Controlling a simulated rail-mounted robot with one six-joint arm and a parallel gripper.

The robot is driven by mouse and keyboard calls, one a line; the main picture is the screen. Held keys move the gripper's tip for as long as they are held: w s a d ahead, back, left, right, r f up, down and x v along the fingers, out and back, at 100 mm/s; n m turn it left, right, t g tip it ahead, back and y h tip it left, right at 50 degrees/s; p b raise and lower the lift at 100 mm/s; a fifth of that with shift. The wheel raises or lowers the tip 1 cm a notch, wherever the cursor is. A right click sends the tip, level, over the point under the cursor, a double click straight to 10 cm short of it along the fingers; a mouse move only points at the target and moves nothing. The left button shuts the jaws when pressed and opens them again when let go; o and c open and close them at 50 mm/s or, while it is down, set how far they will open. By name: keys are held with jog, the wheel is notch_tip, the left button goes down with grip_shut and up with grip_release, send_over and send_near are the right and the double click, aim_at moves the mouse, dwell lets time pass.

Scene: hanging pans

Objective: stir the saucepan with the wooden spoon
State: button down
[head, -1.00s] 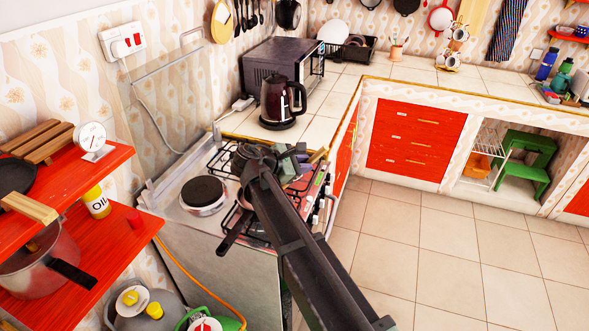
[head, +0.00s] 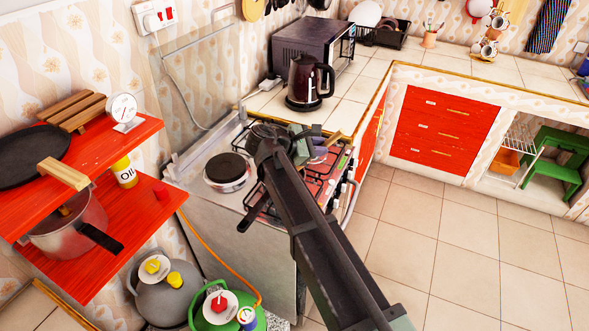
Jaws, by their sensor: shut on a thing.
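My gripper (head: 300,148) is over the rear right of the stove, small and partly hidden by my own dark arm. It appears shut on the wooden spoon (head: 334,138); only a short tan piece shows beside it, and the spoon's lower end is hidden. A dark handle (head: 250,214) sticks out on the left of my arm over the front burner; the pan it belongs to is mostly hidden. A steel saucepan (head: 58,240) with a black handle stands on the lower red shelf at left. I cannot tell whether the spoon touches any pan.
The stove (head: 225,225) has a round hotplate (head: 228,170) at left and black grates. A dark kettle (head: 309,85) and a microwave (head: 305,45) stand on the tiled counter behind. Red shelves (head: 95,265) and gas bottles (head: 165,300) crowd the left. The floor at right is clear.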

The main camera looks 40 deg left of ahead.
notch_tip(320, 180, up, 11)
jog(key=p, duration=1)
jog(key=shift+f, duration=0.2)
